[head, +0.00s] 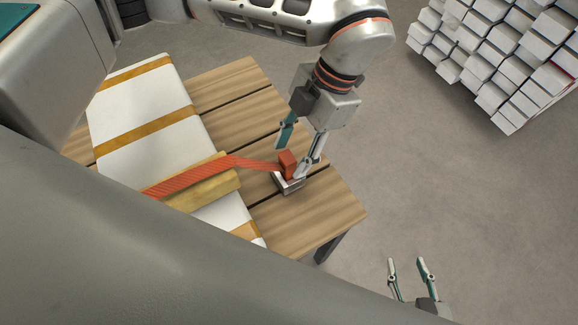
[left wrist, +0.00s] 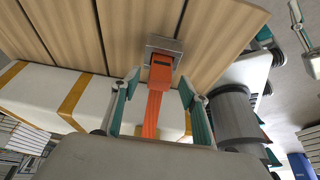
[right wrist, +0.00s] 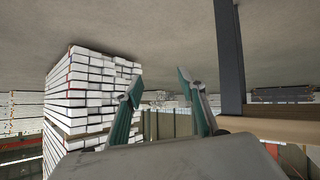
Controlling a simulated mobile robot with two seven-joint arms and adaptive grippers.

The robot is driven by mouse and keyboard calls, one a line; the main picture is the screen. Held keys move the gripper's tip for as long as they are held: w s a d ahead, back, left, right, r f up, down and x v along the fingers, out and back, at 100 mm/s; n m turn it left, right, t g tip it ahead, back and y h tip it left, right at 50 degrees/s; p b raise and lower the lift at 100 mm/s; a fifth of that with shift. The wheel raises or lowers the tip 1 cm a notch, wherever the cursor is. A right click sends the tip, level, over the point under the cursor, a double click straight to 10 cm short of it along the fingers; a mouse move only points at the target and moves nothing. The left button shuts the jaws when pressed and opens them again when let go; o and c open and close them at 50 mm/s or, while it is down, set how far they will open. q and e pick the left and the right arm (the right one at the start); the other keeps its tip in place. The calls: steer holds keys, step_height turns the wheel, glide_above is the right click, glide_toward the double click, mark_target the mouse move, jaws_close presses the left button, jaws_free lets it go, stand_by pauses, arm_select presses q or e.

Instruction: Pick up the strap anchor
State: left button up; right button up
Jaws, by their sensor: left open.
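The strap anchor (head: 288,163) is an orange block at the end of an orange strap (head: 215,169). It sits at a grey metal plate (head: 291,186) on the wooden table. In the left wrist view the anchor (left wrist: 161,71) is just beyond the fingertips, centred between them, and the strap runs back between the fingers. My left gripper (head: 292,158) is open over the anchor, with one finger beside it in the head view; I cannot tell whether they touch. My right gripper (head: 407,262) is open and empty, away from the table at lower right.
A long white package (head: 150,110) with brown bands lies on the slatted wooden table (head: 330,205). A yellowish block (head: 205,187) lies under the strap. Stacks of white boxes (head: 500,50) stand at upper right. The floor between them and the table is clear.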

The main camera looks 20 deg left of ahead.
arm_select(q)
steer(key=x, duration=0.3)
steer(key=shift+f+b, duration=0.3)
jaws_close()
arm_select(e)
steer(key=shift+w+a, duration=0.15)
arm_select(q)
steer(key=shift+r, duration=0.1)
step_height(320, 180, up, 20)
steer(key=p, duration=0.4)
arm_select(e)
steer(key=shift+s+d, duration=0.55)
steer(key=shift+s, duration=0.05)
